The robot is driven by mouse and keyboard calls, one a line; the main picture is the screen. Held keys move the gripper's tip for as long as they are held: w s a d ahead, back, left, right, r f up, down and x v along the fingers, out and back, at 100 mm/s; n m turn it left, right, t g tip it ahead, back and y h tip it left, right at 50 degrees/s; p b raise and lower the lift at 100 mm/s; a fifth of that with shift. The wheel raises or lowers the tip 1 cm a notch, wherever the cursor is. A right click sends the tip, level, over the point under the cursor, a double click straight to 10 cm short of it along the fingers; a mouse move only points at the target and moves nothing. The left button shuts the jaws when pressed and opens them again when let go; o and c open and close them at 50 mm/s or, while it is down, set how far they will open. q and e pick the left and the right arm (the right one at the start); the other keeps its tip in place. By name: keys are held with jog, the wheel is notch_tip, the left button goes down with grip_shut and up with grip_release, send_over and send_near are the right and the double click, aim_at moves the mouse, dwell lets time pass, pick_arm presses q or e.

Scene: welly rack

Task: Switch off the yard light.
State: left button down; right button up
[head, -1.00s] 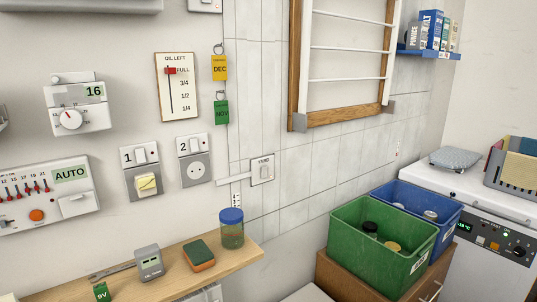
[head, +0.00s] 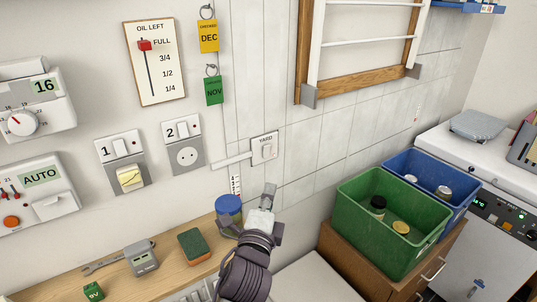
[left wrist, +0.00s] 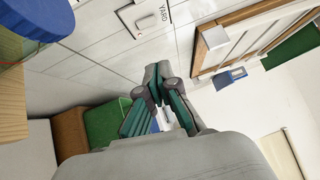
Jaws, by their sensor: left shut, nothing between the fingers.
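The yard light switch (head: 264,149) is a small white plate with a rocker, labelled YARD, on the tiled wall. It also shows at the top of the left wrist view (left wrist: 149,18), partly cut off by the frame edge. My left gripper (head: 269,189) is below the switch in the head view, apart from it, with its tips pointing up toward the wall. It is shut and empty; its closed fingers also show in the left wrist view (left wrist: 165,90). Which way the rocker is set is too small to tell. My right gripper is not in view.
A blue-lidded jar (head: 228,210) stands on the wooden shelf (head: 170,248), close beside my left gripper. A sponge (head: 193,246) lies further left. A green crate (head: 370,240) and a blue crate (head: 455,197) stand to the right. White trunking runs left from the switch.

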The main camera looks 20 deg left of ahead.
pick_arm(q)
jog(key=p, duration=0.2)
send_near(269, 148)
jog(key=w+d, duration=0.3)
jog(key=w, duration=0.1)
jog(key=shift+w+a+r+p, duration=0.1)
jog(key=shift+w+a+p, duration=0.25)
jog(key=shift+w+a, duration=0.4)
jog(key=shift+w+a+r+p, duration=0.1)
jog(key=shift+w+a+p, duration=0.2)
jog(key=shift+w+a, duration=0.5)
jog(key=shift+s+a, duration=0.15)
jog(key=shift+s, duration=0.05)
jog(key=p, duration=0.1)
jog(key=r+p, duration=0.1)
jog(key=p, duration=0.1)
jog(key=shift+w+a+n+g, duration=0.1)
jog(key=shift+a+n+g, duration=0.15)
jog(key=shift+n+g, duration=0.05)
jog(key=shift+f+b, duration=0.35)
jog(key=shift+b, duration=0.05)
